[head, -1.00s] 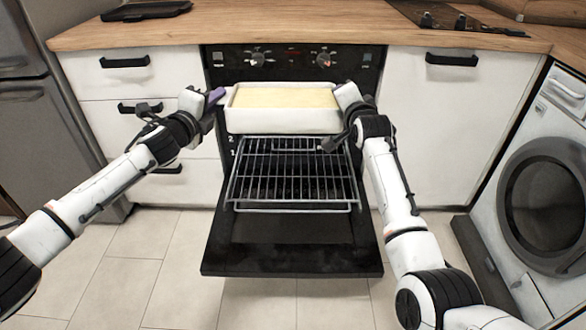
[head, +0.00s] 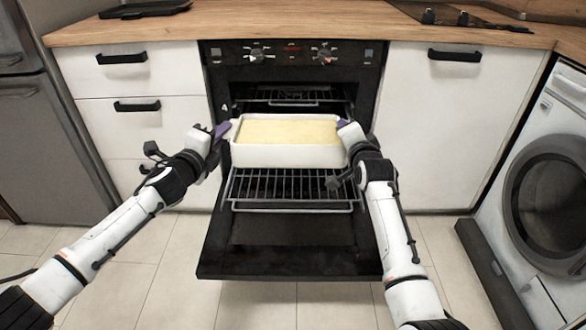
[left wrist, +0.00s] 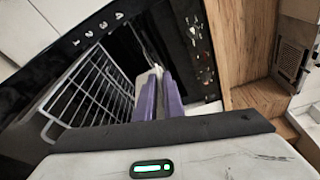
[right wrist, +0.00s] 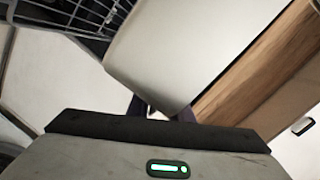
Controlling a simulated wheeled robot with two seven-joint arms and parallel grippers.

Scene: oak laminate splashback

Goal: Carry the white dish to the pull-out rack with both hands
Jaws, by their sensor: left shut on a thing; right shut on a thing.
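The white dish (head: 288,155) is rectangular with a pale yellow filling and sits level over the back part of the pull-out rack (head: 290,190) in the head view. Whether it touches the rack is hard to tell. My left gripper (head: 224,130) is shut on the dish's left end; its purple fingers (left wrist: 160,98) show in the left wrist view. My right gripper (head: 345,125) is shut on the right end. In the right wrist view the dish wall (right wrist: 185,45) fills the top middle, and the fingertips are mostly hidden.
The oven door (head: 290,262) is folded down below the rack. A second rack (head: 290,97) is inside the oven behind the dish. The wooden counter (head: 290,28) runs above, and a washing machine (head: 545,200) stands at the right.

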